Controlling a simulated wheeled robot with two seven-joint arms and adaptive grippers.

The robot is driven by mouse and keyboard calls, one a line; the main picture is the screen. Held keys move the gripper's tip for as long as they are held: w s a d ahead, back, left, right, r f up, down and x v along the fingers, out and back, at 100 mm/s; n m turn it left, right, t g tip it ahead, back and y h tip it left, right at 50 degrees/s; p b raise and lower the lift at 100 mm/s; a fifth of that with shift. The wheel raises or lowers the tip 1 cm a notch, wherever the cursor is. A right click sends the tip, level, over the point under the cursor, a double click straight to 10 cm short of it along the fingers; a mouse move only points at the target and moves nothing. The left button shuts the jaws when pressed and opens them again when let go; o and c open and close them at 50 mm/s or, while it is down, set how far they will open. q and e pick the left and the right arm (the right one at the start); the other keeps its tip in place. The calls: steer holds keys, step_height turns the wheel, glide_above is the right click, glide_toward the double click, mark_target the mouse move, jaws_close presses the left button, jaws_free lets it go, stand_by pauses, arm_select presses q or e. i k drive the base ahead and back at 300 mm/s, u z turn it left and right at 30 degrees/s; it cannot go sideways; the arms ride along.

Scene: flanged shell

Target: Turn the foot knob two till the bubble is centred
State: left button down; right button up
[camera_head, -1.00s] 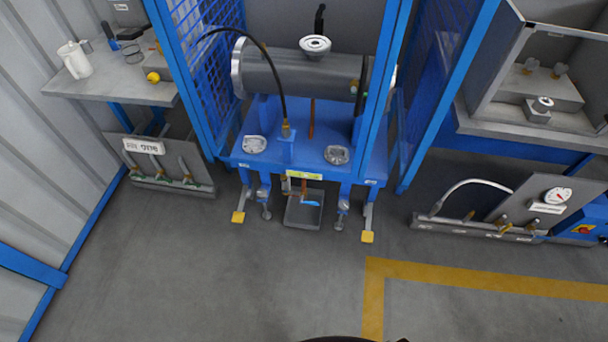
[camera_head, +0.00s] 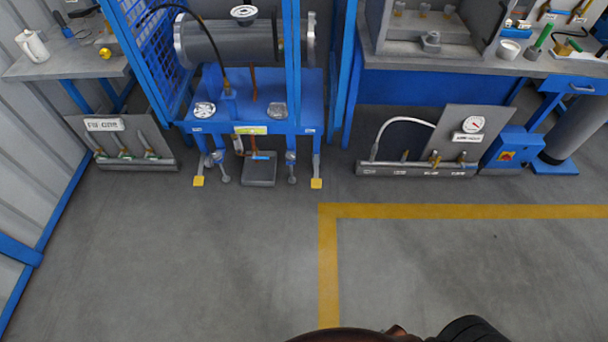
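A blue stand (camera_head: 250,88) carries a grey horizontal cylinder with flanged ends (camera_head: 215,42) inside a blue mesh frame. Grey adjusting feet show below, one at left (camera_head: 222,168) and one at right (camera_head: 291,168). I cannot tell which is foot knob two. Neither of my grippers is in view; the stand is well ahead of me.
A grey tray (camera_head: 259,172) lies under the stand. Yellow foot pads (camera_head: 316,183) stick out in front. Low valve panels stand at left (camera_head: 122,150) and right (camera_head: 430,150). A workbench (camera_head: 455,65) is at right. The grey floor (camera_head: 180,260) ahead is clear, with a yellow line (camera_head: 328,260) painted on it.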

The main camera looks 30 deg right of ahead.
mark_target(290, 157)
steer(key=u, duration=0.85)
steer(key=i, duration=1)
steer(key=z, duration=0.35)
steer(key=i, duration=0.75)
steer(key=z, duration=0.85)
steer(key=i, duration=0.3)
steer(key=z, duration=0.25)
